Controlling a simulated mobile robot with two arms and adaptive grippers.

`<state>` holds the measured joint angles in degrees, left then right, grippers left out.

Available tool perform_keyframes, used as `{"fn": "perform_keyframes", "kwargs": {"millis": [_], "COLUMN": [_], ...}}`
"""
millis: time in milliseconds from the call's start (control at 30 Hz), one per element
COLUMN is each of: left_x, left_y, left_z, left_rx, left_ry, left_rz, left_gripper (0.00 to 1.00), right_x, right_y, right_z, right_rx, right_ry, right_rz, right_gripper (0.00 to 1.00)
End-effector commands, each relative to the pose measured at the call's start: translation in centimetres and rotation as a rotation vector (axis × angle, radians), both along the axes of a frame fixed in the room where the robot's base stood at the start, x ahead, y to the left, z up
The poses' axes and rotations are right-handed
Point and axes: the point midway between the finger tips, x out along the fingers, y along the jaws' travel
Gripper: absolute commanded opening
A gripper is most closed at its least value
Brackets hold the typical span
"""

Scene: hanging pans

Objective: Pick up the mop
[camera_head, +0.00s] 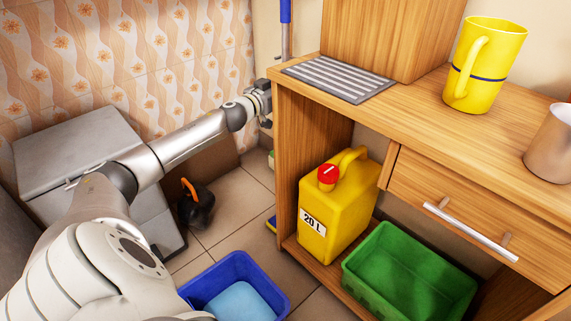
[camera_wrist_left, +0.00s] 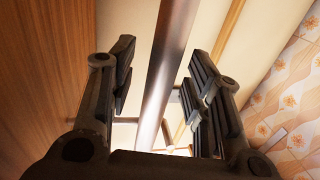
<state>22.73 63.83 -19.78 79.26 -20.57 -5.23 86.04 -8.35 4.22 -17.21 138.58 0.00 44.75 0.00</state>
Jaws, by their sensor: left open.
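The mop (camera_head: 285,12) stands upright behind the left end of the wooden cabinet. Its blue grip and part of its grey metal pole show in the head view, and the cabinet hides much of the rest. In the left wrist view the pole (camera_wrist_left: 166,70) runs between the two dark fingers of my left gripper (camera_head: 265,100). The fingers are spread, with a gap visible on each side of the pole. A small blue and yellow edge (camera_head: 271,224) shows at the cabinet's foot; I cannot tell if it is the mop's head. My right gripper is not in view.
The wooden cabinet (camera_head: 300,83) stands close to my left gripper. It holds a yellow canister (camera_head: 340,215) and a green crate (camera_head: 410,270). A yellow jug (camera_head: 487,60) stands on top. A blue bin (camera_head: 235,285) and a dark object (camera_head: 196,205) are on the tiled floor.

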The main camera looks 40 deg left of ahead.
Motion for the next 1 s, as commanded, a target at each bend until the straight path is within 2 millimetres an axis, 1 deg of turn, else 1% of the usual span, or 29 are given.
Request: {"fn": "perform_keyframes", "kwargs": {"millis": [200, 233, 567, 600, 933, 1000], "left_x": [0.03, 0.03, 0.02, 0.02, 0.02, 0.03], "left_y": [-0.02, -0.02, -0.02, -0.02, -0.01, 0.02], "left_z": [-0.03, -0.03, -0.02, -0.02, -0.02, 0.26], "left_rx": [0.000, 0.000, 0.000, 0.000, 0.000, 0.000], "left_ry": [0.000, 0.000, 0.000, 0.000, 0.000, -0.004], "left_rz": [-0.001, -0.001, 0.000, 0.000, 0.000, 0.000], "left_gripper": [0.45, 0.44, 0.01, 0.00, 0.00, 0.00], "right_x": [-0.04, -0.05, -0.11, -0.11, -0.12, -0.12], "right_y": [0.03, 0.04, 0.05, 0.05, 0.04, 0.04], "right_z": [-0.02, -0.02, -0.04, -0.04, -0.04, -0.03], "right_rx": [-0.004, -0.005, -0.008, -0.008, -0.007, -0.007], "right_ry": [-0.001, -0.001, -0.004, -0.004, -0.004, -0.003], "right_rz": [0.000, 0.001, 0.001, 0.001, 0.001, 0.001], "right_gripper": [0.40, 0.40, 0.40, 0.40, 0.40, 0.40]}}
